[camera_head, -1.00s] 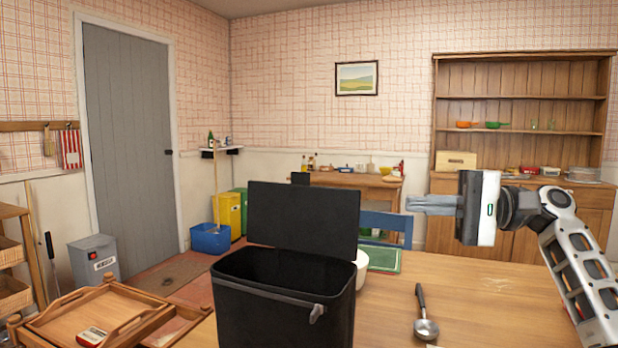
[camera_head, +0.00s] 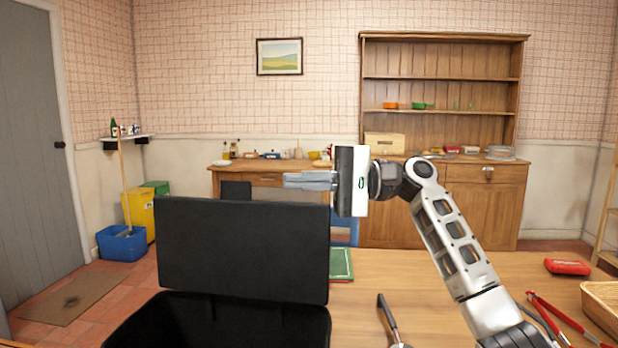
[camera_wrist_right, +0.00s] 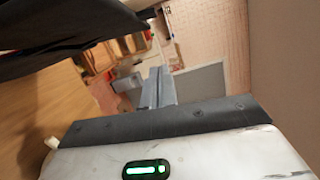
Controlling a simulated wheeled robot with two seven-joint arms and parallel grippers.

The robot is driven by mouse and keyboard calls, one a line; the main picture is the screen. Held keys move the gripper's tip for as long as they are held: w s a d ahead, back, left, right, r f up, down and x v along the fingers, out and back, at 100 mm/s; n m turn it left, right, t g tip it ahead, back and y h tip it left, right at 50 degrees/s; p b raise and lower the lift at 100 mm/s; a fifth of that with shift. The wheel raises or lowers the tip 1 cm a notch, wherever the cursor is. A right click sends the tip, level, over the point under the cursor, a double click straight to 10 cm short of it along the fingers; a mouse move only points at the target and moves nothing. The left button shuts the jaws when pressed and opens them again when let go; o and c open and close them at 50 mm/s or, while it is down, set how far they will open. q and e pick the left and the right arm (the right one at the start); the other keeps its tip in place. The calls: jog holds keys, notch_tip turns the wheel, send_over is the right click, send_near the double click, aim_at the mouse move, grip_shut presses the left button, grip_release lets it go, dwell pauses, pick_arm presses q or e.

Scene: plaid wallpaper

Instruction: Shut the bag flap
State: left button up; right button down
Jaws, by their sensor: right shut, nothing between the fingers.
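The black bag (camera_head: 215,325) stands at the near left of the table, cut off by the bottom of the head view. Its flap (camera_head: 243,250) stands up at the far side, so the bag is open and its dark inside shows. My right gripper (camera_head: 288,181) is shut and empty, pointing left, just above the flap's upper right corner in the head view. In the right wrist view its closed fingers (camera_wrist_right: 157,88) show, with a dark shape, probably the flap (camera_wrist_right: 70,40), at the upper left. My left gripper is not in view.
A ladle (camera_head: 388,318) lies right of the bag. A green book or mat (camera_head: 341,264) lies behind it. A red case (camera_head: 567,267), red-handled tool (camera_head: 560,318) and wicker basket (camera_head: 604,303) are at the right. The table middle is clear.

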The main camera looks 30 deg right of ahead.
pick_arm(q)
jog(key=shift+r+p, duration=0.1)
jog(key=shift+p, duration=0.25)
pick_arm(e)
jog(key=s+a, duration=0.1)
jog(key=a, duration=0.6)
jog(key=shift+a+r, duration=0.25)
jog(key=shift+a, duration=0.05)
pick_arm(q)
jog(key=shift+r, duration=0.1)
pick_arm(e)
jog(key=shift+s+a, duration=0.1)
